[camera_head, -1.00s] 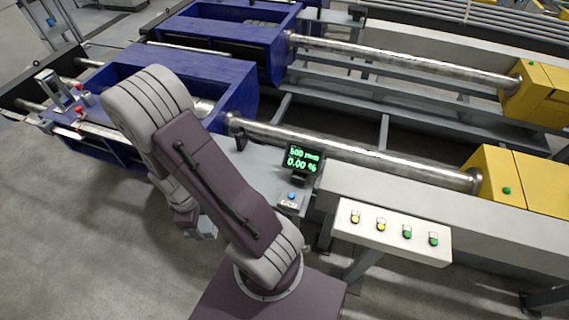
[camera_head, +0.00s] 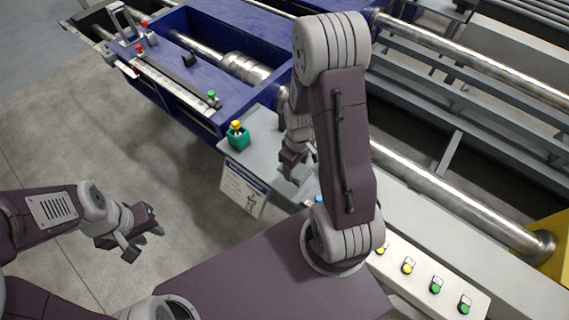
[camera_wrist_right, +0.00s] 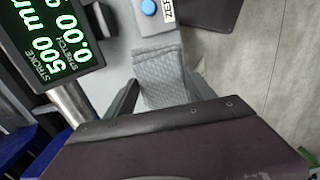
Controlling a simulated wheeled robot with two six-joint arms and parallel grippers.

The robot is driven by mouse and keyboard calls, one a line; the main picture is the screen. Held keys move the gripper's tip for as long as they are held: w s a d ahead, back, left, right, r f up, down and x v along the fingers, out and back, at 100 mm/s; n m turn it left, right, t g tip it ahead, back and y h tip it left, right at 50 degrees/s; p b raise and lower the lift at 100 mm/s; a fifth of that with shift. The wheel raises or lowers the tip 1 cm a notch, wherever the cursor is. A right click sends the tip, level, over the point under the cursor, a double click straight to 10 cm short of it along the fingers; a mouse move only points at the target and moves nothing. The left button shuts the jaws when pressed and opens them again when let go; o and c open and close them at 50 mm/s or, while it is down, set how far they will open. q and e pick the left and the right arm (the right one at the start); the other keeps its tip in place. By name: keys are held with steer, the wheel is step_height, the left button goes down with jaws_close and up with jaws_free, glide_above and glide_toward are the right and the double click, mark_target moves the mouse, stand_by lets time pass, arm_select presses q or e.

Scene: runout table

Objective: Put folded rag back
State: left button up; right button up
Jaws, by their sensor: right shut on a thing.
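The folded rag (camera_wrist_right: 160,78) is grey with a quilted texture. In the right wrist view it lies between the two dark fingers of my right gripper (camera_wrist_right: 160,100), which is shut on it. In the head view my right gripper (camera_head: 292,168) points down over the grey side shelf (camera_head: 258,150), with the display and blue button largely hidden behind my arm. I cannot tell whether the rag touches the shelf. My left gripper (camera_head: 142,243) is off to the left over bare floor, empty, its fingers apart.
A green holder with a yellow-topped item (camera_head: 238,136) stands on the shelf's left part. A printed sheet (camera_head: 243,190) hangs at its front. The blue machine frame (camera_head: 185,80) lies behind. In the wrist view the stroke display (camera_wrist_right: 50,35) and blue button (camera_wrist_right: 148,7) are close by.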

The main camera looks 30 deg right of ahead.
steer(key=w+f, duration=0.1)
steer(key=w, duration=0.2)
steer(key=w+f, duration=0.2)
steer(key=w, duration=0.1)
steer(key=w+f, duration=0.2)
steer(key=shift+w+f+p, duration=0.1)
steer(key=shift+w+p, duration=0.25)
steer(key=shift+w, duration=0.05)
steer(key=shift+f, duration=2.05)
steer(key=shift+f, duration=0.1)
steer(key=o, duration=1.3)
step_height(320, 180, up, 12)
steer(key=s+a+r+m, duration=0.1)
steer(key=s+a+r, duration=0.1)
steer(key=s, duration=0.2)
steer(key=s+a+r+m, duration=0.2)
steer(key=s+a+r, duration=0.1)
steer(key=s, duration=0.1)
steer(key=s+a+r+m+t, duration=0.1)
steer(key=s+a+r, duration=0.1)
steer(key=s+r, duration=0.1)
steer(key=shift+s+a+r+m, duration=0.1)
steer(key=shift+s+a+m, duration=0.05)
steer(key=shift+s, duration=0.25)
steer(key=shift+s+a+m, duration=0.1)
steer(key=shift+s+m, duration=0.05)
steer(key=shift+s, duration=0.2)
